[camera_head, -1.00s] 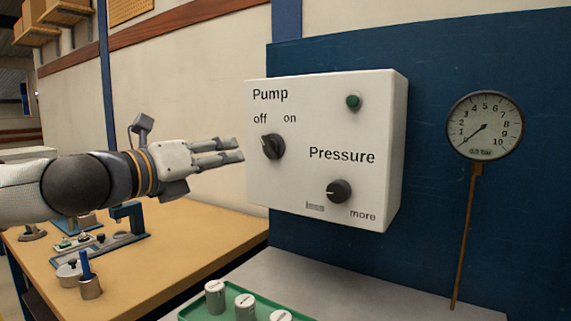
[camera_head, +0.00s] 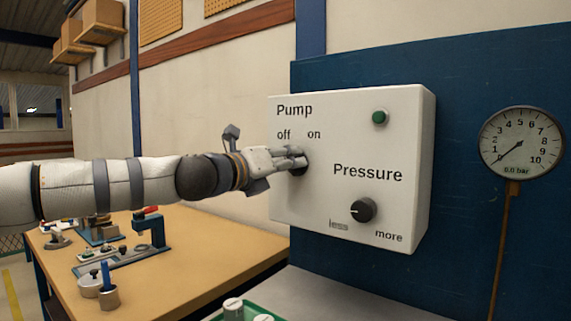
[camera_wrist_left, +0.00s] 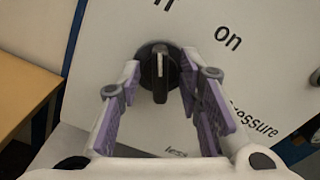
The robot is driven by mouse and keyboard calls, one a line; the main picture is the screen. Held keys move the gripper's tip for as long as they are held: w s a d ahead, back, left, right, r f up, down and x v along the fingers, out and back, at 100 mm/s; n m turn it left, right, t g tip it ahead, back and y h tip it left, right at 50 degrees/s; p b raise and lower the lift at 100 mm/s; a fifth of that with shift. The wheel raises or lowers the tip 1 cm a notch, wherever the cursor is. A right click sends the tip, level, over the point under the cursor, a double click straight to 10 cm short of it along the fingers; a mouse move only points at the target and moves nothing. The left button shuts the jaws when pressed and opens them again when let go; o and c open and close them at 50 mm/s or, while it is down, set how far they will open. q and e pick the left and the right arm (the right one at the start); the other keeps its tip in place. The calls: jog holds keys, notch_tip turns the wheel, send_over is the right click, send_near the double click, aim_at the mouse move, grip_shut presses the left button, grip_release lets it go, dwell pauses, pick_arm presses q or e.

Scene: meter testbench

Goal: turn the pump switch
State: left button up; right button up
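The white control box (camera_head: 350,120) hangs on a blue panel. Its black pump switch (camera_wrist_left: 159,70) has a raised grip bar that stands nearly upright in the left wrist view. In the head view my left gripper (camera_head: 303,158) covers most of the switch (camera_head: 299,170), below the words "off" and "on". My left gripper's fingers (camera_wrist_left: 166,82) are open, one on each side of the switch, with gaps between the pads and the grip bar. My right gripper is in neither view.
The pressure knob (camera_head: 363,210) sits lower right on the box, and a green lamp (camera_head: 379,117) is at the top. A round gauge (camera_head: 521,143) stands to the right. A wooden bench (camera_head: 180,255) with small parts lies below my left arm.

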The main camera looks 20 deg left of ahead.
pick_arm(q)
grip_shut()
jog(key=shift+m, duration=0.4)
jog(key=m, duration=1)
jog(key=shift+d+m+p, duration=0.2)
jog(key=shift+m+p, duration=0.15)
jog(key=shift+m, duration=0.05)
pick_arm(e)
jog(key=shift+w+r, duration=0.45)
pick_arm(q)
jog(key=shift+m, duration=0.3)
grip_release()
